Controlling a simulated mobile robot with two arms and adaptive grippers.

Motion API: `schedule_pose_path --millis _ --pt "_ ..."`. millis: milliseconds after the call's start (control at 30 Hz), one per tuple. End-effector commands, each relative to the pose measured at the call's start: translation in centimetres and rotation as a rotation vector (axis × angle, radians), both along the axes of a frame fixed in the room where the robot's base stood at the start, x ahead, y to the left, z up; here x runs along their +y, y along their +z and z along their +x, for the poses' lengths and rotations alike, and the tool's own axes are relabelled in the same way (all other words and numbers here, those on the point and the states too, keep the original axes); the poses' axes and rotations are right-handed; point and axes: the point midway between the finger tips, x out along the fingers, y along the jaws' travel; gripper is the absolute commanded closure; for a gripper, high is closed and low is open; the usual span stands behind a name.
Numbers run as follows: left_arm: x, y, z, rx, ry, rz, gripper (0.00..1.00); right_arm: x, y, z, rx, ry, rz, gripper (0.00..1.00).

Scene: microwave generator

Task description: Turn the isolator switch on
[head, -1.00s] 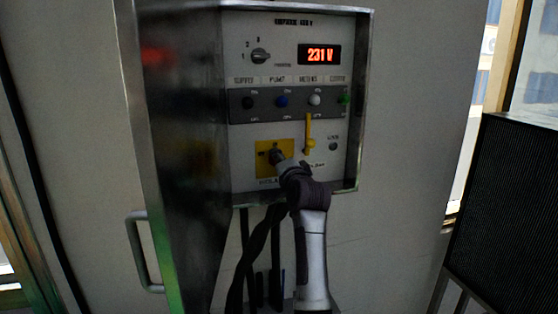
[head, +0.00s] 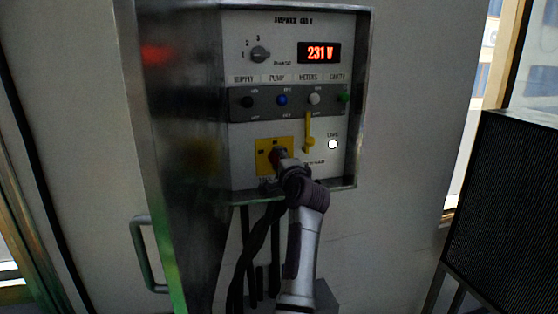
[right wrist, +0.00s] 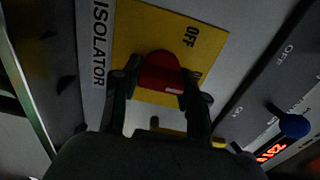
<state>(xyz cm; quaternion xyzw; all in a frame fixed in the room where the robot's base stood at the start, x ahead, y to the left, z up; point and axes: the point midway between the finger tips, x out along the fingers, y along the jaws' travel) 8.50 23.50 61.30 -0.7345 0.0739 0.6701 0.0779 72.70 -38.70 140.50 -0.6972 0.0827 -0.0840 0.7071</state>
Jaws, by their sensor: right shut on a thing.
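The isolator switch is a red knob (right wrist: 160,72) on a yellow plate (right wrist: 215,42) with an "OFF" mark and the word "ISOLATOR" beside it. In the head view the yellow plate (head: 262,146) is at the panel's lower left, with the knob mostly hidden by my gripper. My right gripper (right wrist: 160,84) is shut on the knob, one finger on each side. It also shows in the head view (head: 279,158). A white mark on the knob lies towards its lower right in the wrist view, near a second, partly hidden label. My left gripper is not in view.
The panel has a display (head: 319,53) reading 231 V, a phase selector (head: 260,54), a row of coloured toggles and a yellow lever (head: 309,135) close to my right gripper. A small round lamp (head: 333,144) glows white. A metal rim surrounds the panel.

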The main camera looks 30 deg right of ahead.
Motion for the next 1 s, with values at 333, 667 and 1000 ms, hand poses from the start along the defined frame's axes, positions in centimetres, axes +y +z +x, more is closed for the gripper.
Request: schedule_pose_path --millis 333,667,1000 --pt "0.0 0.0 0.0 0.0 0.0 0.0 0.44 0.0 -0.2 0.0 0.002 0.001 0.004 0.35" --pt "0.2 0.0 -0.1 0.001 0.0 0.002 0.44 0.0 -0.1 -0.1 0.001 0.0 0.001 0.31" --pt "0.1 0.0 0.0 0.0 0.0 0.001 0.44 1.0 -0.1 -4.1 0.001 0.0 0.002 0.31"
